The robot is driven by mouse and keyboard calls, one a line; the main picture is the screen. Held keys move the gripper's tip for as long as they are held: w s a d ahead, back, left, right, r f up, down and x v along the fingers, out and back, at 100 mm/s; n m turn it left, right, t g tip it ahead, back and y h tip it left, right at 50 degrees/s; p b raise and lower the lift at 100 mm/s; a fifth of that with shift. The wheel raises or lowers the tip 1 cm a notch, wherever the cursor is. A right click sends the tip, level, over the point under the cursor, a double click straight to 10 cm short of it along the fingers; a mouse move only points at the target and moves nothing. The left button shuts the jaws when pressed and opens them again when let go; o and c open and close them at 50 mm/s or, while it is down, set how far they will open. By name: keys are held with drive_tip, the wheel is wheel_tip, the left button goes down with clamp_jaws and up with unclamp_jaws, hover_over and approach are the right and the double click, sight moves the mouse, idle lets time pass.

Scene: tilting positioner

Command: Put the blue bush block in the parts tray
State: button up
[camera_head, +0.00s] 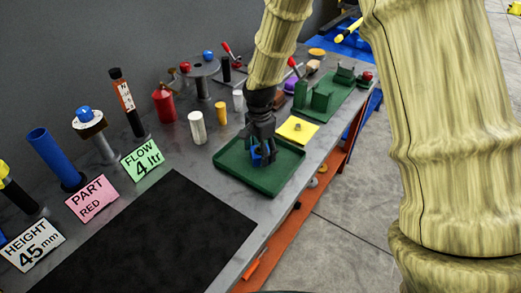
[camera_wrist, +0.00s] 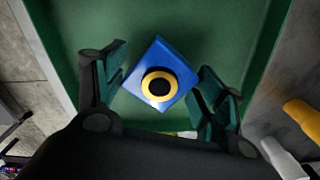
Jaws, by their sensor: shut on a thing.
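The blue bush block (camera_head: 257,158) is a small blue block with a yellow ring around a dark hole, as the wrist view (camera_wrist: 150,63) shows. My gripper (camera_head: 262,150) points down over the green parts tray (camera_head: 285,153) and is shut on the block. In the wrist view my gripper's fingers (camera_wrist: 162,80) stand on either side of the block, which looks turned corner-on between them. The block is inside the tray's outline. The tray floor (camera_wrist: 75,25) shows around it. I cannot tell whether the block touches the floor.
A yellow plate (camera_head: 298,129) lies behind the tray, and a green fixture (camera_head: 322,97) stands farther back. White (camera_head: 197,127) and yellow (camera_head: 221,112) cylinders stand left of the tray. A black mat (camera_head: 150,235) and label cards (camera_head: 142,160) are nearer. The rest of the tray looks empty.

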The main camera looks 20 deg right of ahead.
drive_tip(key=o, duration=1.9)
drive_tip(key=shift+f, duration=0.1)
wheel_tip(320, 180, up, 12)
drive_tip(key=shift+r+b, duration=0.15)
drive_tip(key=shift+b, duration=0.9)
